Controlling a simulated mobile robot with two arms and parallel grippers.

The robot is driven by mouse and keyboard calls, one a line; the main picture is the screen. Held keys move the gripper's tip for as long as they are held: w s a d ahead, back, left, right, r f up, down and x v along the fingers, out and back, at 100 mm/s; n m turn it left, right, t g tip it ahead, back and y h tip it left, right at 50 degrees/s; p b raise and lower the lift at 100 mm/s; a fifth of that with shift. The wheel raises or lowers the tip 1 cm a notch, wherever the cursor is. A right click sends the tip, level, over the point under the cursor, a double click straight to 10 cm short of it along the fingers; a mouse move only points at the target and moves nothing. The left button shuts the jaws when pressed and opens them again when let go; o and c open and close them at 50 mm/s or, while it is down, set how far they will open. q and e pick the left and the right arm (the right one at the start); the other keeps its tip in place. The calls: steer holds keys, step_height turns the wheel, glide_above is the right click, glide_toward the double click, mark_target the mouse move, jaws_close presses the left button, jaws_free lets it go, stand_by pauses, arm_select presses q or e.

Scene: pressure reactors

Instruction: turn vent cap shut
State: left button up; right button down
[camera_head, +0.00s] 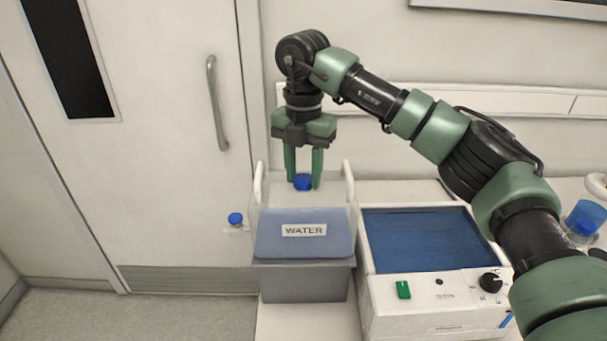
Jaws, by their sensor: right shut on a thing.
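The blue vent cap (303,182) sits on top of the translucent water container (270,213), which has a "WATER" label. My right gripper (303,183) points straight down over the container, with its two green fingers on either side of the cap. It is shut on the cap. The cap's thread and its seat are too small to make out. My left gripper is not in view.
A second blue knob (235,219) sticks out at the container's left side. A white device (385,311) with a blue top, green switch and black dial stands to the right. A blue-topped vessel (584,218) is at the far right. A door (165,150) is behind left.

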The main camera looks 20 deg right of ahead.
mark_target(304, 179)
steer(key=shift+m, duration=0.3)
stand_by(0.4)
steer(key=c, duration=0.9)
jaws_free()
step_height(304, 179, up, 8)
steer(key=shift+f+b, duration=0.1)
steer(key=shift+b, duration=0.3)
